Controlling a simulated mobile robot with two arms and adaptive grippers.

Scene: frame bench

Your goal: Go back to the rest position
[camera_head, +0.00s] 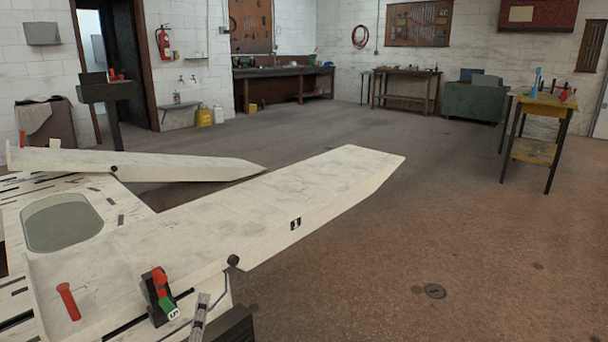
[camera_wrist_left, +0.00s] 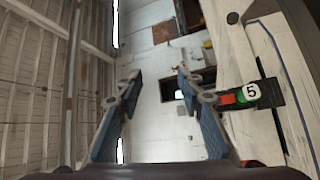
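My left gripper (camera_wrist_left: 163,85) is open and empty in the left wrist view, its two fingers apart with only the far wall and ceiling between them. In the head view a small part of it (camera_head: 199,318) shows at the bottom edge, just right of a red and black clamp (camera_head: 157,287) with a green tag marked 5. In the left wrist view the tag marked 5 (camera_wrist_left: 250,91) is right of the fingers, apart from them. My right gripper is not in view.
A pale frame bench (camera_head: 150,235) with long ramps fills the left and front. A red peg (camera_head: 68,302) stands on it. A yellow-topped table (camera_head: 545,103) stands at the right, and workbenches line the back wall. The brown floor (camera_head: 430,220) is mostly clear.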

